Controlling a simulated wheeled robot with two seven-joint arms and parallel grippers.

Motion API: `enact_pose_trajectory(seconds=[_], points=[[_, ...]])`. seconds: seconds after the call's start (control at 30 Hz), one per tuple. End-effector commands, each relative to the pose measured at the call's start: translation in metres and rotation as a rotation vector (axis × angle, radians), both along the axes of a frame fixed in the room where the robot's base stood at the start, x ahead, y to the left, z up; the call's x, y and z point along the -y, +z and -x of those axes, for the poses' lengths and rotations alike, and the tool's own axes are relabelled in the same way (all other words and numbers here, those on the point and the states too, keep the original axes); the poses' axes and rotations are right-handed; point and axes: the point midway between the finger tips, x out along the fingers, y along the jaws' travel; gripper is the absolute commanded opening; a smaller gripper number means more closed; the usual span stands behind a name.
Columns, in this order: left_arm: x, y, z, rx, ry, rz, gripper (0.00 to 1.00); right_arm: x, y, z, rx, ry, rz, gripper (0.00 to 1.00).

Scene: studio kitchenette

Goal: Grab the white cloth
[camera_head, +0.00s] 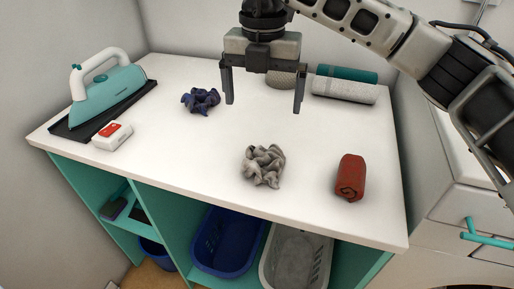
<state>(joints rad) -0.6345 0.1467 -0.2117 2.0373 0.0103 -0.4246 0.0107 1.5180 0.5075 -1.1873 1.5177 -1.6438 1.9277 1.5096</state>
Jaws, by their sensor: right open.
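The white cloth (264,165) looks greyish-white and lies crumpled on the white countertop (208,146), near the front and centre. My right gripper (264,102) points down with its two fingers spread wide and nothing between them. It is above the countertop, behind the white cloth in the picture and apart from it. My left gripper is not in view.
A dark blue crumpled cloth (201,100) lies to the left and a rolled red cloth (350,178) to the right. A teal iron (107,92) stands on a dark tray at far left, near a small white-and-red box (112,135). Teal and grey rolls (345,90) lie at the back right.

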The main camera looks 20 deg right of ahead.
Motion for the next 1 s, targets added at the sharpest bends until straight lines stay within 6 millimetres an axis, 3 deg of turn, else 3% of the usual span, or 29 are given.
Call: enact_pose_trajectory(seconds=[0.13,0.33,0.77,1.0], points=[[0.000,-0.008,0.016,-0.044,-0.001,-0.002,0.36,0.000,-0.034,0.002,-0.008,0.002,-0.001,1.00],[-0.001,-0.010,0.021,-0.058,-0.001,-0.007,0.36,0.000,-0.072,0.002,-0.006,0.004,-0.002,1.00],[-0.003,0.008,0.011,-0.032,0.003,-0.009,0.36,0.002,-0.115,0.007,-0.007,0.005,-0.003,1.00],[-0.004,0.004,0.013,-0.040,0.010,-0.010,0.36,0.001,-0.141,0.006,-0.002,0.005,-0.004,1.00]])
